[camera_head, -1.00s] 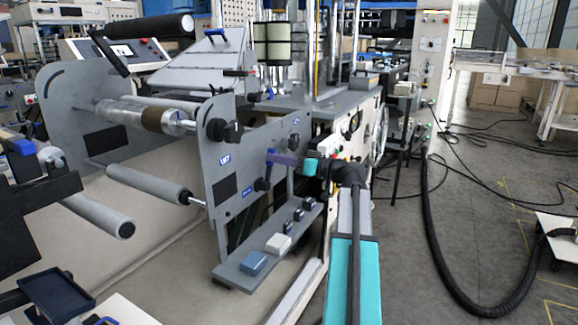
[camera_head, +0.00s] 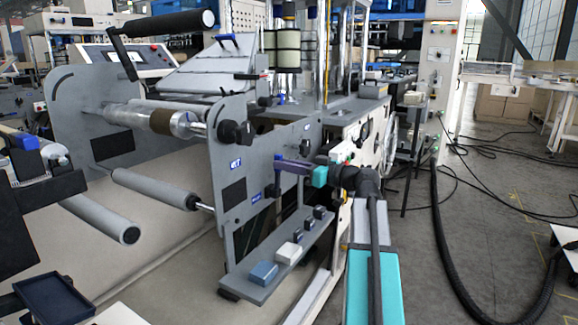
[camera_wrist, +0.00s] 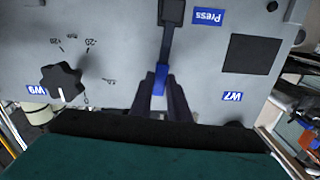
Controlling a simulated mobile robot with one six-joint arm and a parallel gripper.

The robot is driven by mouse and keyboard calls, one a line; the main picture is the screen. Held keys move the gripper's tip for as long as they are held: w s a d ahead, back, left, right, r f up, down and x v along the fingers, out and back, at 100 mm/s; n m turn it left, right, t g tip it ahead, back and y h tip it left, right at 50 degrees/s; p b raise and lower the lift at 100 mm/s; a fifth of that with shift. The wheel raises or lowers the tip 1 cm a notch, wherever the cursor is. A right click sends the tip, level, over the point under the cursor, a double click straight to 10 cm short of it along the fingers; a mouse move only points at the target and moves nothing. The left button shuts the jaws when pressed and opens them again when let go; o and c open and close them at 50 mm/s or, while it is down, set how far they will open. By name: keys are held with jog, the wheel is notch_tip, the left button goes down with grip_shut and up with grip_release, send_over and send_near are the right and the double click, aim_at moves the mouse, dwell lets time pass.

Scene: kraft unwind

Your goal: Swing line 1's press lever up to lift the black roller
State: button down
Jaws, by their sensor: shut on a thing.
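The press lever (camera_wrist: 170,45) is a dark bar with a blue tip (camera_wrist: 159,82), on the grey side plate beside the blue "Press" label (camera_wrist: 208,16). In the head view its dark pivot end (camera_head: 271,190) is low and its blue end is high, so it stands roughly upright. My gripper (camera_wrist: 161,92) is shut on the blue tip, one dark finger on each side. It also shows in the head view (camera_head: 280,165). A black roller (camera_head: 170,23) is held high on a black arm at the upper left; I cannot tell how it links to the lever.
A black knob with a dial (camera_wrist: 62,82) is on the same plate. A grey shelf (camera_head: 255,290) with small boxes juts out below my gripper. A grey roller (camera_head: 155,188) is at left. A black hose (camera_head: 440,230) lies on the floor at right.

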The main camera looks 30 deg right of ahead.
jog(key=shift+d+r, duration=0.1)
jog(key=c, duration=1.7)
grip_release()
jog(key=shift+w, duration=0.1)
jog(key=shift+p+v, duration=1.35)
jog(key=shift+v, duration=5.55)
